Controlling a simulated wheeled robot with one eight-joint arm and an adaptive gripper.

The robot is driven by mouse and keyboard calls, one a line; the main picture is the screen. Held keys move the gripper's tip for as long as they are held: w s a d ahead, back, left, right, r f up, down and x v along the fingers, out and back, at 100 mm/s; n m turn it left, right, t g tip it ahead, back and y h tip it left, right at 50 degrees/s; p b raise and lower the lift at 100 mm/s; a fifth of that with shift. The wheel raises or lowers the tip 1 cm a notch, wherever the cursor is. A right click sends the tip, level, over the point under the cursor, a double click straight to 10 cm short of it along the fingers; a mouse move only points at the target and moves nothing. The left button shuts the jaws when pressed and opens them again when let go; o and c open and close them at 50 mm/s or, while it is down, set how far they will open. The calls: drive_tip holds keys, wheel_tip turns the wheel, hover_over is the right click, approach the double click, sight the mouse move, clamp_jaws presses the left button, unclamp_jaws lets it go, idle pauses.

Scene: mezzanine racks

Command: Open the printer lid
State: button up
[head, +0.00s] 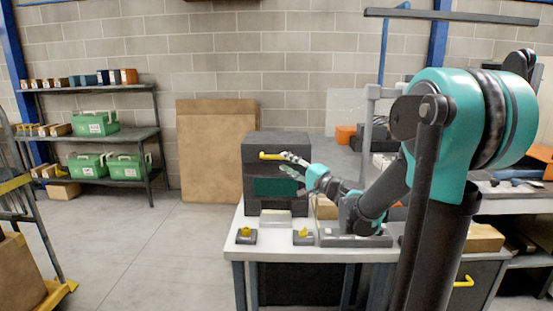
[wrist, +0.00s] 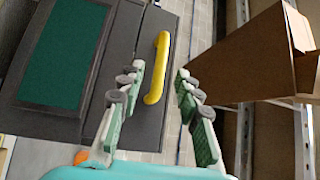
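The printer (head: 276,209) is a dark grey box at the back of the white table, with a dark green panel on its front. Its lid (head: 275,144), the upper section, looks shut. A yellow bar handle (head: 270,156) is on the lid's front; it also shows in the wrist view (wrist: 153,90). My gripper (head: 284,163) is open and comes in from the right, close to the handle. In the wrist view the handle appears between the two spread fingers of my gripper (wrist: 160,70). I see no contact, and the depth gap cannot be told.
On the white table (head: 272,246), two small dark blocks with yellow knobs (head: 246,234) (head: 303,236) and a pale tray (head: 275,216) stand before the printer. A brown board (head: 215,150) leans on the wall behind. A shelf rack (head: 95,133) with green cases is far left.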

sight(278, 158)
drive_tip(key=x, duration=0.6)
drive_tip(key=shift+d, duration=0.1)
clamp_jaws()
idle(0.3)
